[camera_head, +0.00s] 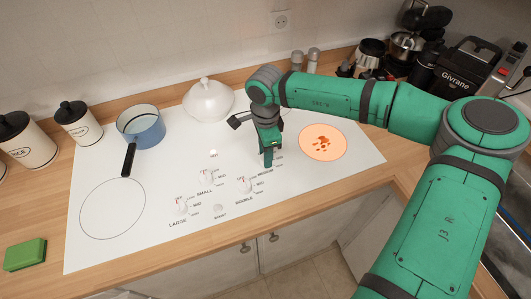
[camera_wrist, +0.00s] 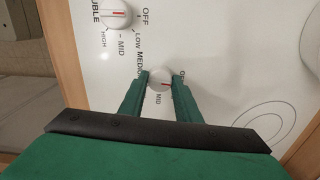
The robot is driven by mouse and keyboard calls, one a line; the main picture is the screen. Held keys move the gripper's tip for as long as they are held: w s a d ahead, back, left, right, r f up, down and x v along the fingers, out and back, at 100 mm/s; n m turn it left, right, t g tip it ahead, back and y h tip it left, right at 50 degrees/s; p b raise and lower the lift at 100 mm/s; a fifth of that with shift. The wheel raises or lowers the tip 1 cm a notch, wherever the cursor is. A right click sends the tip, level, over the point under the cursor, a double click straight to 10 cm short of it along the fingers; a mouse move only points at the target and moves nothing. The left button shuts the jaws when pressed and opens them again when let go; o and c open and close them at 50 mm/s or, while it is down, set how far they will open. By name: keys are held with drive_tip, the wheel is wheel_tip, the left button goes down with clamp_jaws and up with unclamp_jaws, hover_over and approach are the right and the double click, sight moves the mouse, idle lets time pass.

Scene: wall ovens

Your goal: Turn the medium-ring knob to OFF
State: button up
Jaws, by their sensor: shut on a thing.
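The medium-ring knob (camera_wrist: 158,79) is a small white round knob between my gripper's green fingers in the wrist view. A short red mark on it points roughly right, near a partly covered label that looks like OFF (camera_wrist: 181,77). I cannot tell whether it lines up exactly. My gripper (camera_wrist: 159,82) is shut on the knob, a finger on each side. In the head view my gripper (camera_head: 268,162) points down at the hob and hides the knob. The ring (camera_head: 322,142) to its right glows orange, with dark red marks on it.
The double knob (camera_wrist: 116,14) sits close by and also shows in the head view (camera_head: 245,184). Small (camera_head: 209,177) and large (camera_head: 182,205) knobs are further left. A white lidded pot (camera_head: 208,101) and a blue-glass saucepan (camera_head: 141,126) stand on the hob (camera_head: 112,232).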

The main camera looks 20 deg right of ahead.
drive_tip(key=shift+d+n, duration=0.15)
drive_tip(key=shift+n, duration=0.45)
drive_tip(key=o, duration=1.1)
drive_tip(key=shift+c, duration=0.2)
drive_tip(key=shift+a, duration=0.2)
drive_tip(key=shift+r, duration=0.3)
wheel_tip(320, 180, up, 10)
drive_tip(key=shift+w, duration=0.2)
